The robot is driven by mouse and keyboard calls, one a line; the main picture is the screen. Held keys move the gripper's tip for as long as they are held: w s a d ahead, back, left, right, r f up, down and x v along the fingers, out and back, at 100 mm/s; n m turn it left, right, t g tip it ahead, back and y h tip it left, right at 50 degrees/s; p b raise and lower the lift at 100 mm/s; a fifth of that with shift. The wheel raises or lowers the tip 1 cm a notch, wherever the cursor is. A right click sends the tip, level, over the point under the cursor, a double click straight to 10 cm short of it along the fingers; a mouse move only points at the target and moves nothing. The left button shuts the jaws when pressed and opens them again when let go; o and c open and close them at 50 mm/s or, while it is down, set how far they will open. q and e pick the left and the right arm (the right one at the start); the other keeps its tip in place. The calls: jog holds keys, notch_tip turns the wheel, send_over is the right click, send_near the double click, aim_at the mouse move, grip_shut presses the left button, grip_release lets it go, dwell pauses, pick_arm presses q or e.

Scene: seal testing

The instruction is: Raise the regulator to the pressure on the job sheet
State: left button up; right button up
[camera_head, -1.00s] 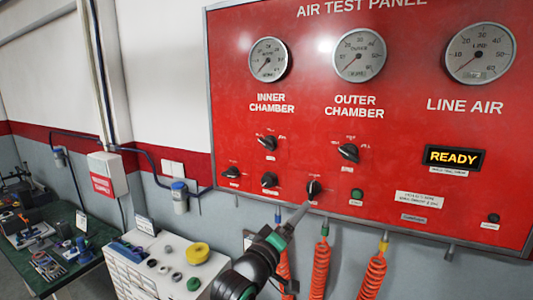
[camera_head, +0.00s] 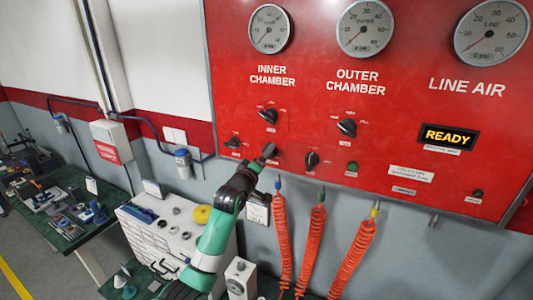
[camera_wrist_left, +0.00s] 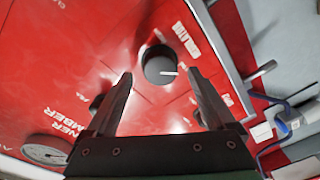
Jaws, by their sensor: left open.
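The red air test panel (camera_head: 300,95) carries inner chamber, outer chamber and line air gauges and several black knobs. The line air gauge (camera_head: 490,32) is readable only roughly. I cannot identify the job sheet. My right gripper is not in view.
Other knobs sit close by, at left (camera_head: 232,142), right (camera_head: 312,160) and above (camera_head: 268,116). Orange coiled hoses (camera_head: 282,235) hang below the panel. A white cabinet (camera_head: 150,235) stands at lower left. The display (camera_head: 447,136) reads READY.

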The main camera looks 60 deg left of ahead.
pick_arm(q)
jog(key=shift+x, duration=1.2)
jog(key=c, duration=1.4)
